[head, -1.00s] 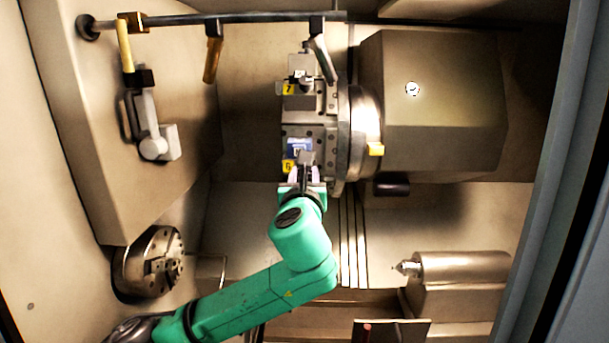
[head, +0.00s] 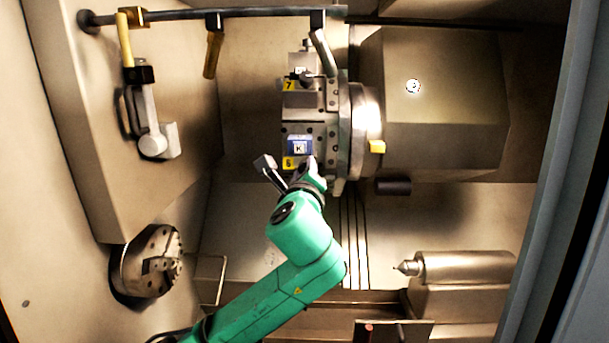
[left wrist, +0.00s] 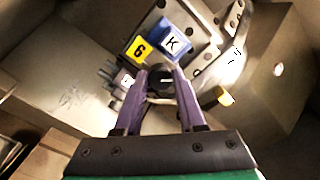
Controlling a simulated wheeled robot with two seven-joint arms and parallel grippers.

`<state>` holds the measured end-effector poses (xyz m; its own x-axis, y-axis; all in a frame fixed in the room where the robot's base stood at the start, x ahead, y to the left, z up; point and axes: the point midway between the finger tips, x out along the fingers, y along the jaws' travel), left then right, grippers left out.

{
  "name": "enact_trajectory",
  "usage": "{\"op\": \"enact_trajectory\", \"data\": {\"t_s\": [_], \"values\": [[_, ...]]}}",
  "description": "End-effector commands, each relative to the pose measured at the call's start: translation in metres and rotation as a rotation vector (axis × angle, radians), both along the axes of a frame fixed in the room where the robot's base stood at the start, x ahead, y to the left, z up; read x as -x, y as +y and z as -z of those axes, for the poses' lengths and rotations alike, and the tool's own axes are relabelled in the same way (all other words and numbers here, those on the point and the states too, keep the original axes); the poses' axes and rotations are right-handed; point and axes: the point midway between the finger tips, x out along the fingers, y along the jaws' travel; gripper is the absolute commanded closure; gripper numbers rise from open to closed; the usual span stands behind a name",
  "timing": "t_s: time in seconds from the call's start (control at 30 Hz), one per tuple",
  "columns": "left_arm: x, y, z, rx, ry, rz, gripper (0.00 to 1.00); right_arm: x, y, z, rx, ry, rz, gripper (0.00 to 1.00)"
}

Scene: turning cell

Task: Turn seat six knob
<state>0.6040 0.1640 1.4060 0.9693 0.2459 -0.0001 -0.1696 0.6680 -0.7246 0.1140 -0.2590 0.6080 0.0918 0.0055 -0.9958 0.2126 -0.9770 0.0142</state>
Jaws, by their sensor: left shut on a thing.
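The tool turret (head: 331,125) carries a seat with a yellow "6" label (head: 290,162) and a blue "K" block (head: 298,146). The left wrist view shows the same "6" label (left wrist: 139,49) and "K" block (left wrist: 174,41), tilted. A round black knob (left wrist: 161,84) with a light mark lies just below them, between the purple fingers. My left gripper (left wrist: 160,86) is shut on this knob, one finger on either side. In the head view my left gripper (head: 308,168) is at the seat's lower edge, and its wrist hides the knob. My right gripper is not in view.
Seat seven (head: 290,86) is above on the turret. A chuck (head: 152,262) is at lower left and a pointed tailstock (head: 455,268) at lower right. A bar with hanging nozzles (head: 213,52) crosses the top.

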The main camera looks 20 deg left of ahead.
Motion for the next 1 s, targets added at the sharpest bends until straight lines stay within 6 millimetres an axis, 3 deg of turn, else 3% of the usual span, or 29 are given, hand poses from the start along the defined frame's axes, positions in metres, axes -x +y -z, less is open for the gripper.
{"op": "enact_trajectory", "data": {"t_s": [0.6, 1.0], "values": [[0.0, 0.001, 0.003, 0.542, -0.139, 0.0, 1.0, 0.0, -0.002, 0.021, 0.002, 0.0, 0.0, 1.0], [0.0, 0.001, 0.002, 0.725, -0.188, 0.001, 1.0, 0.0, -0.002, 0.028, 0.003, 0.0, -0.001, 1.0]]}}
